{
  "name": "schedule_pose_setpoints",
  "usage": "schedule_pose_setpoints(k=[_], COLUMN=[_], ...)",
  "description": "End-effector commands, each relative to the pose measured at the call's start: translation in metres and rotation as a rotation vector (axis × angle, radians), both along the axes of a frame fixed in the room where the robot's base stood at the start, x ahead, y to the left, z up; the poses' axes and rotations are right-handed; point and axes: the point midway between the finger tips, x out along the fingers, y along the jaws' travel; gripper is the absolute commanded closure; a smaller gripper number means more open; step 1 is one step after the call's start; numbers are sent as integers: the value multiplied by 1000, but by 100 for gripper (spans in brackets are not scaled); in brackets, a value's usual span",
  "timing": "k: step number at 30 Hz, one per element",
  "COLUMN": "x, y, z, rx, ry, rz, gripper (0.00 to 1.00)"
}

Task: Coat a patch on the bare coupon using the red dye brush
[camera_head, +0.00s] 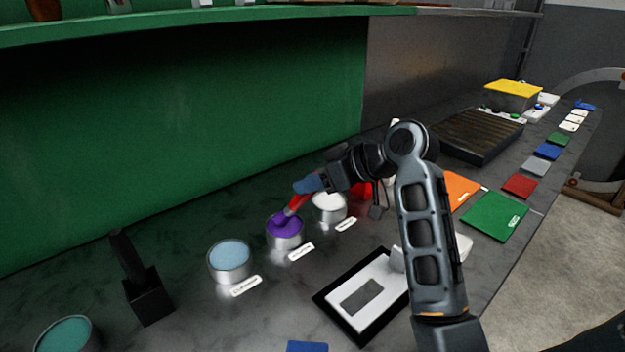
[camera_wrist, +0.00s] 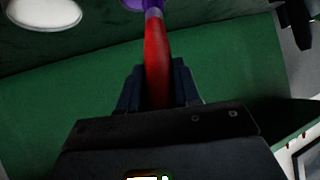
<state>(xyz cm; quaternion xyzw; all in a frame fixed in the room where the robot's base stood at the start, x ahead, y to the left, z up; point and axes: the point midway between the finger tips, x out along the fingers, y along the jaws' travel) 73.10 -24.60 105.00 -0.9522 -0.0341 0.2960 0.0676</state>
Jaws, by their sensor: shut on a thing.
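My gripper (camera_head: 312,183) is shut on the red handle of a brush (camera_head: 296,203). The brush is tilted, its lower end at the pot of purple dye (camera_head: 284,240); I cannot tell how deep the tip is. In the wrist view the red brush handle (camera_wrist: 157,55) sits between my gripper's fingers (camera_wrist: 158,88), with purple at its far end. A pot with red (camera_head: 362,190) is partly hidden behind my arm. A grey rectangular coupon (camera_head: 361,297) lies on a white plate in a black-edged tray (camera_head: 340,318), partly hidden by my arm.
A pale blue pot (camera_head: 229,259) and a white pot (camera_head: 329,206) flank the purple one, with small labels in front. A black holder (camera_head: 148,298) and a teal pot (camera_head: 66,338) stand at left. Coloured cards, including a green one (camera_head: 495,216), line the right. A green wall rises behind.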

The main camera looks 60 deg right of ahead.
Motion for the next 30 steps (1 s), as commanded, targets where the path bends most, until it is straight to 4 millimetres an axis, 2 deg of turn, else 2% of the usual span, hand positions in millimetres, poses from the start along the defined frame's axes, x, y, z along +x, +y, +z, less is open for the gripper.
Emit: schedule_pose_setpoints(k=[3,16,25,30], x=[0,1,1,0], y=[0,0,0,0], z=[14,46,64,68], rx=[-1,-1,-4,-3], ry=[-3,-6,-7,-7], rz=[0,0,0,0], gripper=[98,98,98,98])
